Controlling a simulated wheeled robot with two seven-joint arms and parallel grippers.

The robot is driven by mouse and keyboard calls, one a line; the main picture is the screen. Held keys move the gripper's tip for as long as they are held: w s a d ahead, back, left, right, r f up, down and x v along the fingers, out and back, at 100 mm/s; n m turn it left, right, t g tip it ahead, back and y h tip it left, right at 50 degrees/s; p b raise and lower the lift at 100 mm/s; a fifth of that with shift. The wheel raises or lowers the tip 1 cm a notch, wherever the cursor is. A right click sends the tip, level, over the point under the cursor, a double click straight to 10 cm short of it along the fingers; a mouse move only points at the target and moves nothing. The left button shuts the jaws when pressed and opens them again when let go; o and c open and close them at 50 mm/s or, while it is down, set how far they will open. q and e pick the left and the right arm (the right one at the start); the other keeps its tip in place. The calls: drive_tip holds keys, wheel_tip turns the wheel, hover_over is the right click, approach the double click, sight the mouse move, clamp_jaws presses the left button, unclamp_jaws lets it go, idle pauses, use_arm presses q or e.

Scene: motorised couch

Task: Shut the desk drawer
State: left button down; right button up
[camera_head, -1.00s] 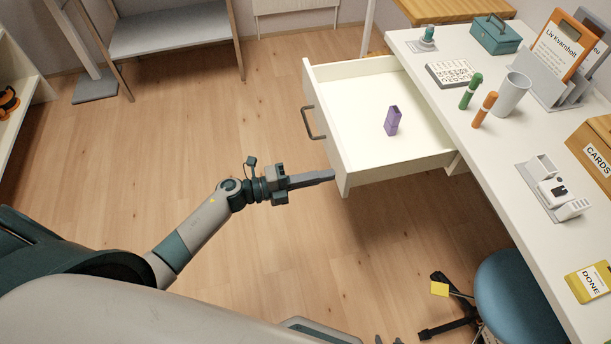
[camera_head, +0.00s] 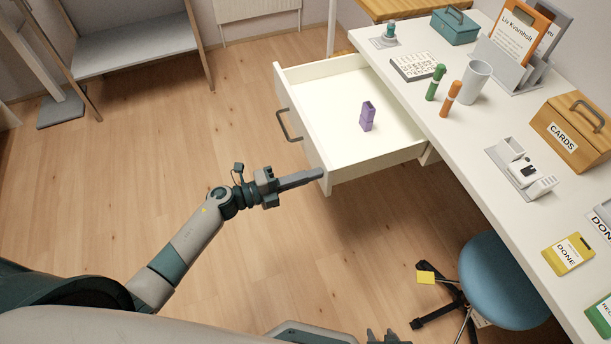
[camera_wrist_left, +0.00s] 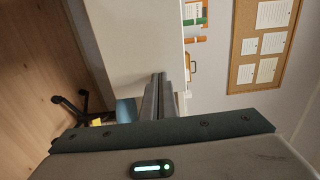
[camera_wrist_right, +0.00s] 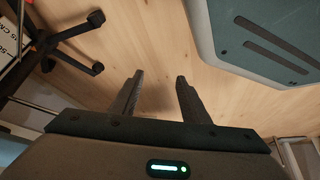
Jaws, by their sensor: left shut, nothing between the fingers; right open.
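The white desk drawer (camera_head: 391,157) is pulled well out of the white desk (camera_head: 478,158), with a dark handle (camera_head: 289,125) on its front panel. A purple object (camera_head: 367,116) stands inside it. My left gripper (camera_head: 320,173) is shut and empty, its fingertips at the near end of the drawer front; I cannot tell whether they touch. In the left wrist view the shut fingers (camera_wrist_left: 158,78) point at a white panel (camera_wrist_left: 135,40). My right gripper (camera_wrist_right: 158,78) is open and empty over the wooden floor; only its tips (camera_head: 385,338) show at the bottom of the head view.
A blue stool (camera_head: 505,280) stands below the desk edge, near the drawer's near side. The desk top holds markers, a cup (camera_head: 473,82), a wooden card box (camera_head: 572,130) and a teal box (camera_head: 455,26). The floor left of the drawer is clear.

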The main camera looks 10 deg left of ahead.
use_arm(q)
drive_tip(key=x, duration=0.7)
drive_tip(key=shift+b, duration=0.35)
drive_tip(key=b, duration=0.4)
approach(410, 144)
drive_tip(key=shift+w+d+f, duration=0.45)
drive_tip(key=shift+w+f, duration=0.1)
drive_tip(key=shift+w, duration=0.05)
use_arm(e)
drive_tip(key=s+d+f+g+h, duration=0.1)
drive_tip(key=s+d+f+g, duration=0.1)
drive_tip(key=s+d+g, duration=0.15)
use_arm(q)
drive_tip(key=b+x, duration=0.3)
drive_tip(key=x, duration=0.6)
drive_tip(key=shift+w+d, duration=0.1)
drive_tip(key=shift+w, duration=0.05)
drive_tip(key=shift+w+d+r+b, duration=0.1)
drive_tip(key=shift+r+b, duration=0.1)
drive_tip(key=shift+b, duration=0.1)
drive_tip(key=shift+r, duration=0.1)
use_arm(e)
wheel_tip(410, 144, up, 11)
drive_tip(key=w, duration=0.2)
drive_tip(key=shift+w+a+t, duration=0.15)
drive_tip(key=shift+a+t, duration=0.2)
drive_tip(key=shift+a, duration=0.1)
